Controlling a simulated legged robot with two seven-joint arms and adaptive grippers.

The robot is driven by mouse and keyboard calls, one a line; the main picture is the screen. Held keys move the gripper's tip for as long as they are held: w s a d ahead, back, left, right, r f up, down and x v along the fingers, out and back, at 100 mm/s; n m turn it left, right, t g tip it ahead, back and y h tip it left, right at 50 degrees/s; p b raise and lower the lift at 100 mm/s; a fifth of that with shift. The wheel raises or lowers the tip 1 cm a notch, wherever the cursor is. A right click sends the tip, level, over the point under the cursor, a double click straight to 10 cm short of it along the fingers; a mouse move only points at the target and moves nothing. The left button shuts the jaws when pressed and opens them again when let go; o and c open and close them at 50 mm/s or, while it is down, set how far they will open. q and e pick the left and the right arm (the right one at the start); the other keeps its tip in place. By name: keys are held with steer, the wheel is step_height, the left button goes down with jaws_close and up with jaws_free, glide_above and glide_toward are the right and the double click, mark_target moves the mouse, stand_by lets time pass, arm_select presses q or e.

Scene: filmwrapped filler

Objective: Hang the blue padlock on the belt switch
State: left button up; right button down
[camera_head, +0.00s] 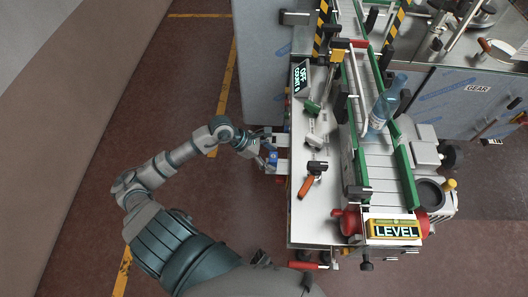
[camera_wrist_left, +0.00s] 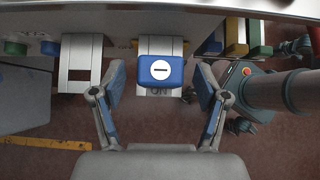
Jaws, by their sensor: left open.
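The blue padlock (camera_wrist_left: 161,70), with a round white keyhole face, is upright in the middle of the left wrist view. My left gripper (camera_wrist_left: 160,76) is open, with one finger on each side of the padlock and gaps between. In the head view my left gripper (camera_head: 270,150) is at the left side of the machine, with the padlock (camera_head: 273,158) between its fingers. My right gripper is not in view.
A second grey plate (camera_wrist_left: 80,63) with an opening is left of the padlock. Green and blue buttons (camera_wrist_left: 30,48) are farther left, coloured blocks (camera_wrist_left: 236,38) right. The conveyor (camera_head: 375,160) carries a blue bottle (camera_head: 385,103). The floor left of the machine is clear.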

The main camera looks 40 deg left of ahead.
arm_select(q)
steer(key=v, duration=1.1)
steer(key=shift+a+r, duration=0.15)
steer(key=shift+a, duration=0.05)
steer(key=shift+s, duration=0.15)
